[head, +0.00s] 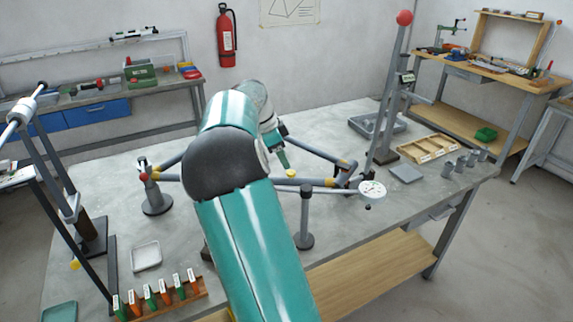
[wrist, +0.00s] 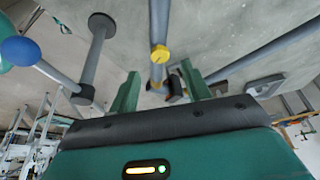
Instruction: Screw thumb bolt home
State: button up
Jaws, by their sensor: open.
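A yellow thumb bolt (wrist: 160,53) sits on a grey tube of the frame (wrist: 158,20) in the wrist view. It lies beyond and between the tips of my gripper (wrist: 161,82), apart from both fingers. My gripper is open, with nothing between its green fingers. In the head view, my gripper (head: 284,160) is over the frame's middle, and a yellow knob (head: 291,173) shows just under it. The frame's tubes (head: 315,182) rest on stands on the jig table (head: 410,222). My arm hides much of the frame's near left part. How deep the bolt sits cannot be told.
A dial gauge (head: 372,191) stands to the right of the frame. A tall post with a red ball (head: 404,18) rises behind it. A grey tray (head: 375,126) and a wooden box (head: 428,148) lie at the table's far right. A rack of tagged pieces (head: 160,296) is at front left.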

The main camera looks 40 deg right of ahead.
jog(key=v, duration=0.9)
jog(key=shift+r, duration=0.1)
jog(key=n+t+y, duration=0.2)
jog(key=n+y, duration=0.2)
jog(key=n, duration=1.8)
send_near(291, 172)
jog(key=shift+n, duration=0.3)
notch_tip(291, 172, down, 8)
jog(key=shift+s+a+r, duration=0.1)
jog(key=shift+a, duration=0.05)
jog(key=c, duration=1)
